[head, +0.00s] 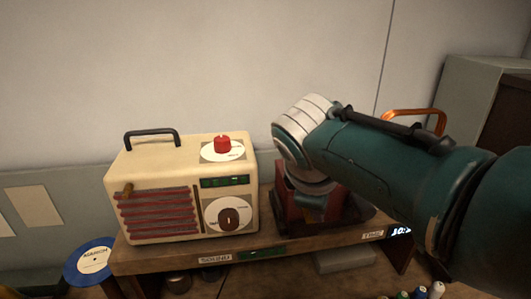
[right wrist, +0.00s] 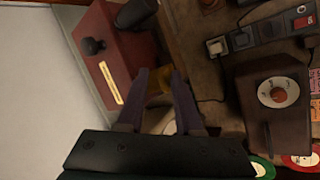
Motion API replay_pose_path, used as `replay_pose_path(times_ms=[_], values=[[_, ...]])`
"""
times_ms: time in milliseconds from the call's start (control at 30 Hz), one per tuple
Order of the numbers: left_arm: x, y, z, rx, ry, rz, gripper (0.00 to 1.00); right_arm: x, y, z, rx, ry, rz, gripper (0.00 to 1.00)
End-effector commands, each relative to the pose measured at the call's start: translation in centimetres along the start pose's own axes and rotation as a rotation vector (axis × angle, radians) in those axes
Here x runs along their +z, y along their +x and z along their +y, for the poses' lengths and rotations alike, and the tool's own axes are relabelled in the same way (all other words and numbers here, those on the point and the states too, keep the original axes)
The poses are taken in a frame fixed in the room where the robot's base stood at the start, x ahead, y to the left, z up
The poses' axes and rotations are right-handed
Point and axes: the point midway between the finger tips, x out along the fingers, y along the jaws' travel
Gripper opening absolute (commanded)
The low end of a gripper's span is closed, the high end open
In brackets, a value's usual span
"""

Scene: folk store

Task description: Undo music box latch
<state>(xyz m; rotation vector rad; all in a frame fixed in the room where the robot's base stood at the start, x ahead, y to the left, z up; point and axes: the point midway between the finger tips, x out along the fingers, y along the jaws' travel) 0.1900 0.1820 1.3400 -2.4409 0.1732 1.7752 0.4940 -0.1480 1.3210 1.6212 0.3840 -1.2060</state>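In the head view my right arm reaches in from the right over a dark red box (head: 287,207), which it mostly hides. This box is likely the music box. In the right wrist view a dark red box (right wrist: 127,47) shows a black knob and a yellowish label strip. My right gripper (right wrist: 160,76) is open beside it, its two fingers apart. A small brassy yellow piece (right wrist: 158,88) shows between the fingers, partly hidden; I cannot tell if it is the latch or if the fingers touch it. My left gripper is not in view.
A cream radio (head: 150,170) with a red knob stands left of the red box on a wooden shelf (head: 175,257). In the right wrist view a brown box with a white dial (right wrist: 266,118) and a dark switch strip (right wrist: 270,32) lie to the right. A blue record (head: 78,267) leans at lower left.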

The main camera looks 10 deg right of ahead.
Motion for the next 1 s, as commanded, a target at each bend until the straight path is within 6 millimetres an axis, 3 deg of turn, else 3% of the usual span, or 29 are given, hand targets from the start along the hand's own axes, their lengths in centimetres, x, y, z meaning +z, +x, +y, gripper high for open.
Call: replay_pose_path(times_ms=[467,633,1000], values=[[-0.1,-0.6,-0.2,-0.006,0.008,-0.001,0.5,0.0,-0.8,0.0,-0.001,-0.001,-0.001,0.45],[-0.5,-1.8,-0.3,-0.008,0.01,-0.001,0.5,0.0,-3.1,0.1,-0.001,0.0,0.001,0.45],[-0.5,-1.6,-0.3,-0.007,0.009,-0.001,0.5,-0.1,-8.3,-0.1,0.0,0.0,0.002,0.45]])
